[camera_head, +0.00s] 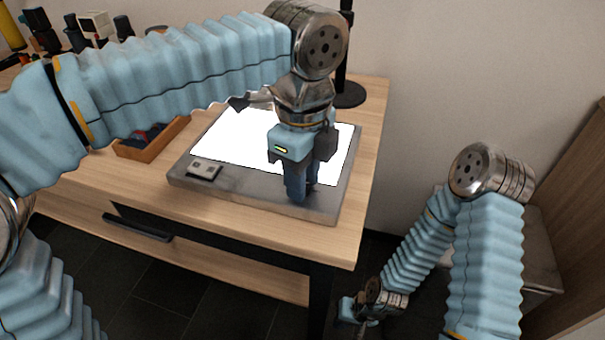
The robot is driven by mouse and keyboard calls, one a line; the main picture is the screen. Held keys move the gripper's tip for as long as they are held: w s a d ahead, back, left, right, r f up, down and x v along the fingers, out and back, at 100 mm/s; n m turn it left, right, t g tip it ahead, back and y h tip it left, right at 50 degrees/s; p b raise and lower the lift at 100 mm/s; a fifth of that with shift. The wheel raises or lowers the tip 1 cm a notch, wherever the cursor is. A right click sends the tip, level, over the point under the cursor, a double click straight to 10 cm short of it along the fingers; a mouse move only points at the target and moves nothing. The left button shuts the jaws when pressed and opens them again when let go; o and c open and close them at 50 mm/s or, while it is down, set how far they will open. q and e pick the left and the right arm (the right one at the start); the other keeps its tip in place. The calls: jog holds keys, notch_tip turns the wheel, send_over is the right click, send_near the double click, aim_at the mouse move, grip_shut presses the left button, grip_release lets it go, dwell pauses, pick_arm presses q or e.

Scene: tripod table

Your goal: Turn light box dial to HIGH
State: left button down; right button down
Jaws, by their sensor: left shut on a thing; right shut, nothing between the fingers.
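The light box (245,195) lies flat on the wooden table, with a grey frame and a bright white lit panel (225,140). A small plate with two dark marks (204,169) sits on its front left frame. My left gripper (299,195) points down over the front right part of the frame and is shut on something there. The fingers hide what they hold, so the dial and its setting cannot be seen. My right gripper (357,312) is low, off the table's right side, shut and empty.
A wooden tray (150,148) with dark items stands left of the light box. A black stand (347,95) rises behind it. Several objects, including a white device (92,27), are at the back left. A drawer handle (137,228) is on the table's front.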

pick_arm(q)
jog(key=c, duration=0.8)
grip_release()
jog(key=shift+c, duration=0.2)
notch_tip(320, 180, up, 14)
jog(key=shift+f, duration=0.1)
